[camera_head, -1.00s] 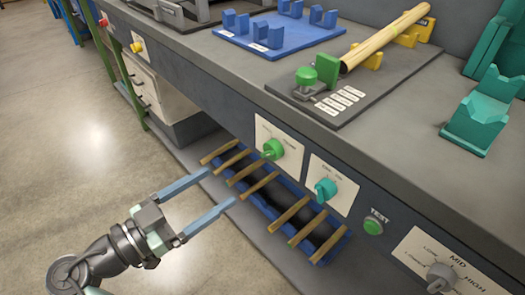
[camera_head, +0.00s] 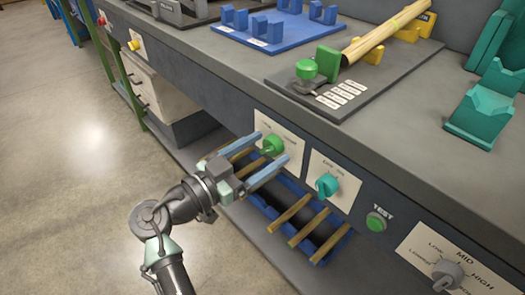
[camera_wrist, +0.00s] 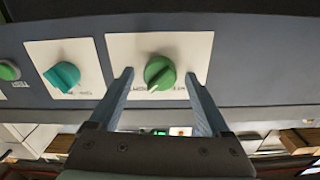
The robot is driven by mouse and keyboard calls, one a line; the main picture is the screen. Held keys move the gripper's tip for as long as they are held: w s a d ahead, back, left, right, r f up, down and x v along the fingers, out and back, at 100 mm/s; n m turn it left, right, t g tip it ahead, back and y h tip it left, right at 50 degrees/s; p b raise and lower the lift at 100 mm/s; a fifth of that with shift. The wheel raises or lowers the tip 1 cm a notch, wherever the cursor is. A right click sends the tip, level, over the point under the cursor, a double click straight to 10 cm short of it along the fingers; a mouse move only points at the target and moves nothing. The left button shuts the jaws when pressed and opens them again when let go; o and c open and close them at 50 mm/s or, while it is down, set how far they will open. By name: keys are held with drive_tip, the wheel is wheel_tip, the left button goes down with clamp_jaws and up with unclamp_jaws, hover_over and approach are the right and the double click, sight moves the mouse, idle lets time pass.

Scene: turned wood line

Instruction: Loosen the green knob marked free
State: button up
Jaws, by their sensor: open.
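The green knob (camera_head: 272,146) sits on a cream plate (camera_head: 290,132) on the bench's front panel. The wrist view shows the same knob (camera_wrist: 159,73) with a pale pointer mark and lettering below it, too blurred to read fully. My gripper (camera_head: 270,150) is open, with its two blue fingers pointing at the panel. In the wrist view the fingertips (camera_wrist: 160,75) are on either side of the knob, with a gap on each side. I cannot tell how far the tips are from the plate.
A teal knob (camera_head: 327,186) is on the neighbouring plate, close to my fingers. A green TEST button (camera_head: 376,221) and a grey LOW-MID-HIGH knob (camera_head: 447,273) are farther right. A blue bin (camera_head: 262,207) with wooden rods lies below. The bench top (camera_head: 400,150) overhangs the panel.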

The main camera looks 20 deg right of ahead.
clamp_jaws()
idle(0.3)
drive_tip(key=n+p, duration=0.2)
drive_tip(key=n, duration=0.2)
drive_tip(key=shift+r+n, duration=0.1)
drive_tip(key=shift+n, duration=0.2)
drive_tip(key=n+p, duration=0.2)
drive_tip(key=n, duration=0.2)
drive_tip(key=shift+n+p, duration=0.3)
drive_tip(key=shift+p, duration=0.05)
drive_tip(key=n+p, duration=0.3)
drive_tip(key=n, duration=0.1)
drive_tip(key=shift+n, duration=0.3)
drive_tip(key=shift+n+p, duration=1.2)
drive_tip(key=shift+n, duration=0.8)
drive_tip(key=shift+f, duration=0.2)
